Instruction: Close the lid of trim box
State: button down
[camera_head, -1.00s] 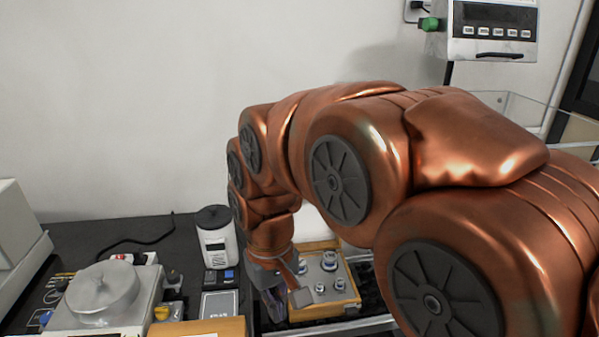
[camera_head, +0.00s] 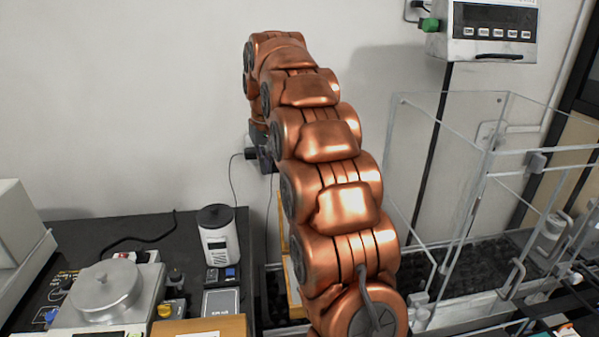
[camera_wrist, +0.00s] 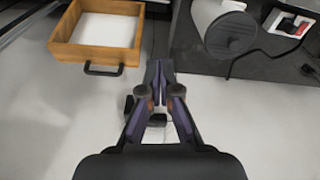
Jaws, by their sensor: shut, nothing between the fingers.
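The wooden box (camera_head: 293,292) stands behind my arm in the head view, and only its left part shows. A narrow wooden strip (camera_head: 281,222) rises above it; it may be the raised lid. In the wrist view a wooden frame (camera_wrist: 62,48) with a white inside face and a black handle shows at the upper left. I cannot tell whether this is the lid or the body. My gripper (camera_wrist: 158,66) is shut and empty, apart from the frame and to its right. In the head view my gripper (camera_head: 262,155) is high by the wall, partly hidden by my arm.
A white canister (camera_head: 218,245) stands on the dark table, left of the box; it also shows in the wrist view (camera_wrist: 210,15). A balance (camera_head: 105,290) is further left. A clear-walled enclosure (camera_head: 450,170) stands at the right. The wall is close to my gripper.

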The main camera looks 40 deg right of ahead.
jog(key=w+d+f+m+t+h+p, duration=0.1)
jog(key=w+d, duration=0.4)
jog(key=d, duration=0.3)
jog(key=w+d+f+m, duration=0.1)
jog(key=w+d+f, duration=0.1)
jog(key=w+d, duration=0.5)
jog(key=s+d+f+b, duration=0.1)
jog(key=s+f+b, duration=0.2)
jog(key=f+b, duration=0.3)
jog(key=shift+s+x, duration=0.35)
jog(key=shift+x, duration=1.15)
jog(key=shift+f, duration=0.1)
jog(key=shift+s+t+b, duration=0.2)
jog(key=shift+t+b, duration=0.1)
jog(key=shift+b, duration=0.1)
